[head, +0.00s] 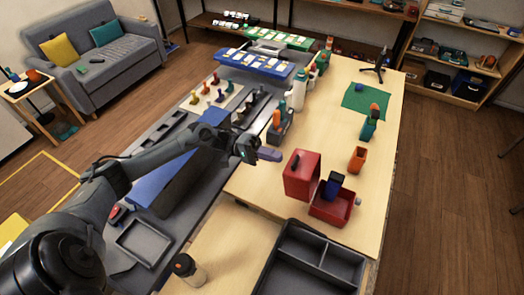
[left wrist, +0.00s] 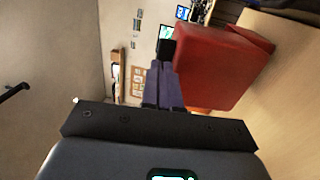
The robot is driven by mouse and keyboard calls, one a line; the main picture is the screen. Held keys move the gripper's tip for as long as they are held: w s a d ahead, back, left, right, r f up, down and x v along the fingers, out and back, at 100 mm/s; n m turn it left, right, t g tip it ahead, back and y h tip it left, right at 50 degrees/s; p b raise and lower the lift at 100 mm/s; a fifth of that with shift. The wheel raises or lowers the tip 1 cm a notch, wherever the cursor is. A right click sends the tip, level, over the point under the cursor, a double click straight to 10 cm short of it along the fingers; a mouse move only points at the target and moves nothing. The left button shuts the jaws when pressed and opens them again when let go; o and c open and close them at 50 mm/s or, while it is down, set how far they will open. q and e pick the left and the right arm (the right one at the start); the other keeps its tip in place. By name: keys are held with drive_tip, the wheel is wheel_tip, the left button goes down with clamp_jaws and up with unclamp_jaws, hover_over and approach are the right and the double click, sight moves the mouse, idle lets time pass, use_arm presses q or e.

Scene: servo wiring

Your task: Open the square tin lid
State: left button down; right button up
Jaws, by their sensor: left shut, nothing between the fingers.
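A red square tin shows in the head view on the light wood table. Its red lid (head: 302,174) stands raised on the left, with a dark handle on its face. The shallow red body (head: 330,211) sits to its right and a dark blue block (head: 333,186) stands in or against it. My left gripper (head: 270,154) is shut and empty, its purple fingers just left of and behind the lid. In the left wrist view the purple fingers (left wrist: 164,85) are together beside the large red lid (left wrist: 212,62). I cannot tell if they touch it. My right gripper is not in view.
An orange cup (head: 357,159) and a teal and orange bottle (head: 369,125) stand behind the tin. A dark divided tray (head: 310,262) lies in front. A white bottle (head: 298,93) and a holder (head: 280,125) stand farther back left. The table right of the tin is clear.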

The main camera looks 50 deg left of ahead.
sight(292, 157)
use_arm(q)
drive_tip(key=x, duration=0.3)
drive_tip(key=shift+w+d, duration=0.1)
drive_tip(key=shift+d, duration=0.05)
drive_tip(key=shift+r, duration=0.1)
drive_tip(key=r+p, duration=0.1)
drive_tip(key=p, duration=0.1)
drive_tip(key=d+r+y+p, duration=0.1)
drive_tip(key=p, duration=0.1)
drive_tip(key=shift+w+d+p, duration=0.3)
drive_tip(key=shift+w+p, duration=0.05)
drive_tip(key=shift+p, duration=0.05)
drive_tip(key=shift+w+d+p, duration=0.15)
drive_tip(key=shift+d+p, duration=0.25)
drive_tip(key=shift+f, duration=0.1)
